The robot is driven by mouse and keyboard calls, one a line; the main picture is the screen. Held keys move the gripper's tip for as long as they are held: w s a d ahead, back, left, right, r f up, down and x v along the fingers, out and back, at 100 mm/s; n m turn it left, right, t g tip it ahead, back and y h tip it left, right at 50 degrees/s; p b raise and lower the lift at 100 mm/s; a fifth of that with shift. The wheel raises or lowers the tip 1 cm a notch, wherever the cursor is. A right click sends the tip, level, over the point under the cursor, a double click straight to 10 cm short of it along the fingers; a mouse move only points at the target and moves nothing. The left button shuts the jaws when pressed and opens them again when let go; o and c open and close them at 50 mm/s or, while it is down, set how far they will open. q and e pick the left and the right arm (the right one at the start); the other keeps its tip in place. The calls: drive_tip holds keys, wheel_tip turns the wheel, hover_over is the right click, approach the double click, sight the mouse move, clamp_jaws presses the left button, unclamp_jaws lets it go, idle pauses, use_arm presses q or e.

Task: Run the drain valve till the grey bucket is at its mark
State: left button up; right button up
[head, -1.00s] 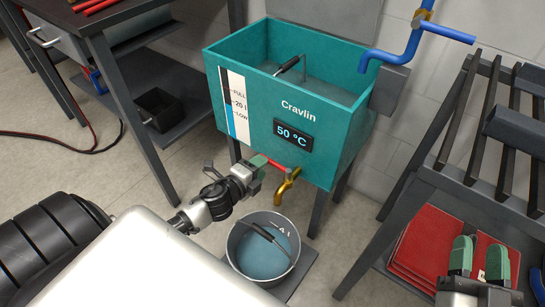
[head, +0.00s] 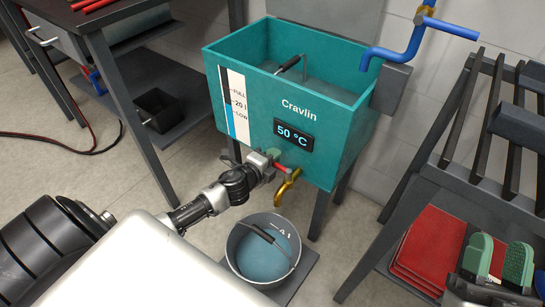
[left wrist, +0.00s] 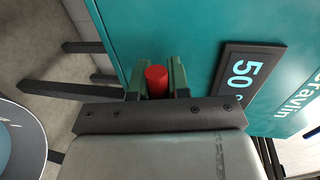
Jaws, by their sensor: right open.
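The teal tank (head: 225,150), labelled Cravlin and reading 50 °C, holds water and has a brass drain spout (head: 287,187) low on its front. The red valve handle (head: 281,167) beside the spout also shows in the left wrist view (left wrist: 157,82). My left gripper (head: 270,158) has its green fingers on either side of the handle, apparently touching it. The grey bucket (head: 237,272) stands below the spout with bluish water in it. Its 4 l mark (head: 281,232) shows just above the water's edge. No stream is visible. My right gripper (head: 498,258) is open and empty at lower right.
A dark slatted rack (head: 440,180) with red folded items (head: 428,245) on its lower shelf stands at right. A blue pipe (head: 410,50) with a tap hangs over the tank. A dark workbench (head: 140,110) stands at left. The floor between bench and tank is clear.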

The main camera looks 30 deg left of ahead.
use_arm(q)
clamp_jaws()
drive_tip(key=shift+s+n+y, duration=0.6)
drive_tip(key=shift+n+y, duration=0.3)
drive_tip(key=shift+y, duration=0.3)
drive_tip(key=shift+s+n+y, duration=0.25)
drive_tip(key=shift+n+y, duration=0.15)
drive_tip(key=shift+y, duration=0.1)
drive_tip(key=shift+s+a+f+n+g+y, duration=0.1)
drive_tip(key=shift+s+n+g+y, duration=0.3)
drive_tip(key=shift+n+y, duration=0.55)
drive_tip(key=shift+s+n+y, duration=0.25)
drive_tip(key=shift+s+y, duration=0.1)
drive_tip(key=shift+y, duration=0.4)
use_arm(e)
drive_tip(key=shift+s+r+t, duration=0.25)
drive_tip(key=shift+r+t, duration=0.05)
